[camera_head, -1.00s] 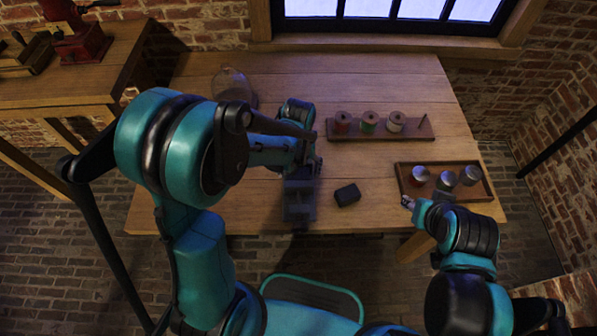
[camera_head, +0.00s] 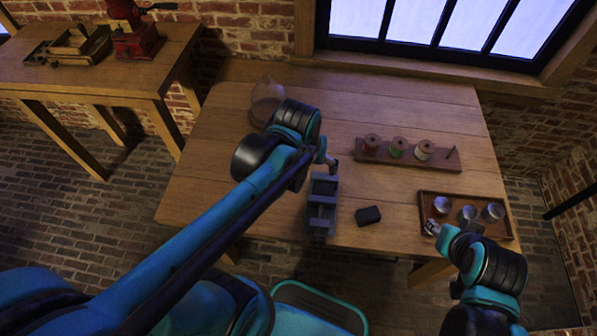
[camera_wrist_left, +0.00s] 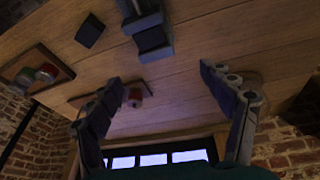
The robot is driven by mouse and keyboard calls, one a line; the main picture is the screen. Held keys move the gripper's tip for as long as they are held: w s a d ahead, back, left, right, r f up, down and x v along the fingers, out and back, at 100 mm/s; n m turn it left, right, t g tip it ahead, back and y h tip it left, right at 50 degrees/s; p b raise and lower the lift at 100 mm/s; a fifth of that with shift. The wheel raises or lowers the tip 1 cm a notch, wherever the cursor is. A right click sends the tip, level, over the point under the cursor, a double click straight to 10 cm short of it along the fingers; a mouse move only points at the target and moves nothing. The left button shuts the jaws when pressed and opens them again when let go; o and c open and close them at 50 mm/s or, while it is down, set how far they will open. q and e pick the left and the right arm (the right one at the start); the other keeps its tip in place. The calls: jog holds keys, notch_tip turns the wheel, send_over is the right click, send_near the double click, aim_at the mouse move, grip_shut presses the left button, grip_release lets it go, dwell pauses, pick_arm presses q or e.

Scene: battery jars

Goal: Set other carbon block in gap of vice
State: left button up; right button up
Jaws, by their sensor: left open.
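A dark carbon block (camera_head: 368,215) lies on the table just right of the grey vice (camera_head: 321,210). In the left wrist view the block (camera_wrist_left: 90,30) shows at the upper left, apart from the vice (camera_wrist_left: 150,36). My left gripper (camera_head: 331,160) is just behind the vice in the head view. In the wrist view its two fingers (camera_wrist_left: 161,76) are spread wide with nothing between them. I cannot make out whether anything sits in the vice gap. My right gripper (camera_head: 432,228) is at the left front corner of the wooden tray; its finger opening is too small to judge.
The wooden tray (camera_head: 465,197) with three metal-topped jars stands at the right. A rack (camera_head: 375,157) with three spools and a bare peg stands behind the block. Bare table lies left of the vice.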

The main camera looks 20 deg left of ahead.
pick_arm(q)
jog(key=shift+s+a+r+m+t, duration=0.3)
jog(key=shift+s+t, duration=0.3)
jog(key=shift+s, duration=0.25)
jog(key=shift+s+a+r+m+t, duration=0.25)
jog(key=shift+s+a+r+t, duration=0.25)
jog(key=shift+s, duration=0.4)
jog(key=shift+s+a+r+m+t, duration=0.2)
jog(key=shift+s+r+m+t, duration=0.1)
jog(key=shift+s+t, duration=0.5)
